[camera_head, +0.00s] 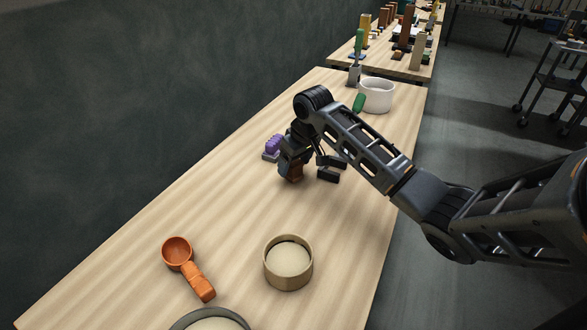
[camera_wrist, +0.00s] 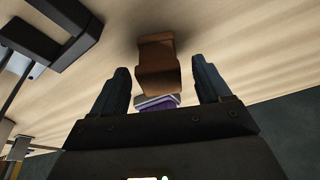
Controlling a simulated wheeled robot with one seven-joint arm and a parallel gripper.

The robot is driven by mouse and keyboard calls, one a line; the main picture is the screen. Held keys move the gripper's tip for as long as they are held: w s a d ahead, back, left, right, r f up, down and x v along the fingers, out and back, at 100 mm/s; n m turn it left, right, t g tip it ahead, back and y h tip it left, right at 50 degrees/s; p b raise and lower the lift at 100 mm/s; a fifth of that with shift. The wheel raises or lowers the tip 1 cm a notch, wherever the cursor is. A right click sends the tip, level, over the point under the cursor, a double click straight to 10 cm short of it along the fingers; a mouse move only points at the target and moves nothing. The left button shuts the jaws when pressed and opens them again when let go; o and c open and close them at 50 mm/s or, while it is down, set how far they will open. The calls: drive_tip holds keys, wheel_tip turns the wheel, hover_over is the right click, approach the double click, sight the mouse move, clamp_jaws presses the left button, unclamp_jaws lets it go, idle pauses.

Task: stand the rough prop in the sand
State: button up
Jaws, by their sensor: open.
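A brown block-like piece, probably the rough prop (camera_wrist: 157,65), shows between the two fingers of my gripper (camera_wrist: 162,78) in the wrist view. The fingers are spread, with a gap on each side of it. In the head view my gripper (camera_head: 290,165) is low over the middle of the table, and the brown piece (camera_head: 293,174) shows partly at its lower end. The arm hides much of it. A round beige tub (camera_head: 288,280) with a pale, sand-like fill (camera_head: 289,260) stands nearer the front.
A purple-topped object (camera_head: 273,146) is just behind my gripper and shows in the wrist view (camera_wrist: 158,104). An orange scoop (camera_head: 190,268) lies left of the tub. A round dish (camera_head: 210,322) is cut off at the bottom. A white pot (camera_head: 377,96) stands farther back.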

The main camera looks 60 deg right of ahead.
drive_tip(key=c, duration=1.2)
